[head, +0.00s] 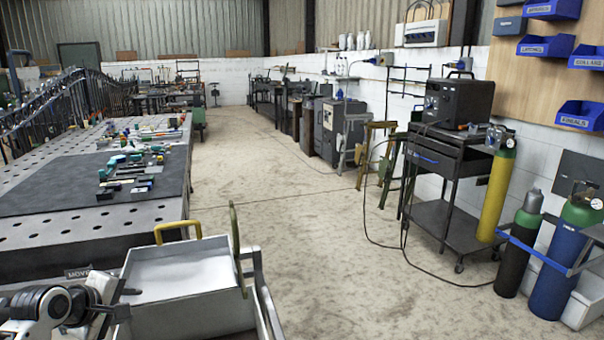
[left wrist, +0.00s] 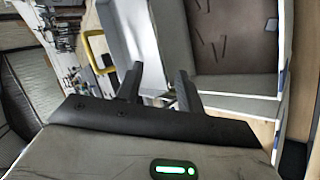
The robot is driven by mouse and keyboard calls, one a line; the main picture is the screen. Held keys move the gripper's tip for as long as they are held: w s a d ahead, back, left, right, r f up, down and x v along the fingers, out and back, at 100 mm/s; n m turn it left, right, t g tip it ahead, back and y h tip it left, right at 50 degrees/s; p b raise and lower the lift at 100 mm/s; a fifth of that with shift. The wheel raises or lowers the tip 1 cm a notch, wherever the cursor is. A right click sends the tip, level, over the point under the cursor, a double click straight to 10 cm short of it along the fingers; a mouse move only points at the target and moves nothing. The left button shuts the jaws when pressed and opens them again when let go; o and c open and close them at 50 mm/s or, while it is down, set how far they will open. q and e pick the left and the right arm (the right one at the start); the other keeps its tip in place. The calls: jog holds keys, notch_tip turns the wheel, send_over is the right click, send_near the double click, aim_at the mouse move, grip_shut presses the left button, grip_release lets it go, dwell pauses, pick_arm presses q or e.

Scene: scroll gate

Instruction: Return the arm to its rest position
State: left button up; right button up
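My left arm comes in at the bottom left of the head view. Its gripper (head: 124,301) is beside the left wall of a grey metal tray. In the left wrist view the two dark fingers of the left gripper (left wrist: 160,88) stand apart, with nothing clearly held between them. My right arm and gripper are not in view.
The perforated steel table (head: 90,238) carries a dark mat (head: 50,190) and several small parts. Open floor (head: 350,260) lies to the right, before a cart (head: 440,215) and gas cylinders.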

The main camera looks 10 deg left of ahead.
pick_arm(q)
jog(key=s+d+f+m+g, duration=0.1)
jog(key=s+d+f+m, duration=0.2)
jog(key=s+d, duration=0.1)
jog(key=s+d+f+m+g, duration=0.1)
jog(key=s+d+f+m, duration=0.2)
jog(key=s+d, duration=0.1)
jog(key=s+d+f+m+g, duration=0.1)
jog(key=s+d+f+m, duration=0.2)
jog(key=s+d+m, duration=0.1)
jog(key=shift+s+d+f+g, duration=0.1)
jog(key=shift+s+d+g, duration=0.15)
jog(key=shift+d, duration=0.4)
jog(key=shift+s+d+f+g, duration=0.15)
jog(key=shift+s+d, duration=0.15)
jog(key=shift+d, duration=0.3)
jog(key=s+d+m+g, duration=0.2)
jog(key=s+d+m, duration=0.65)
jog(key=s, duration=0.45)
jog(key=w+d+f+t+h, duration=0.2)
jog(key=w+d+f+t, duration=0.3)
jog(key=f+t, duration=0.1)
jog(key=shift+w+d+h, duration=0.15)
jog(key=shift+d+h, duration=0.2)
jog(key=shift+h, duration=0.05)
jog(key=shift+f, duration=0.1)
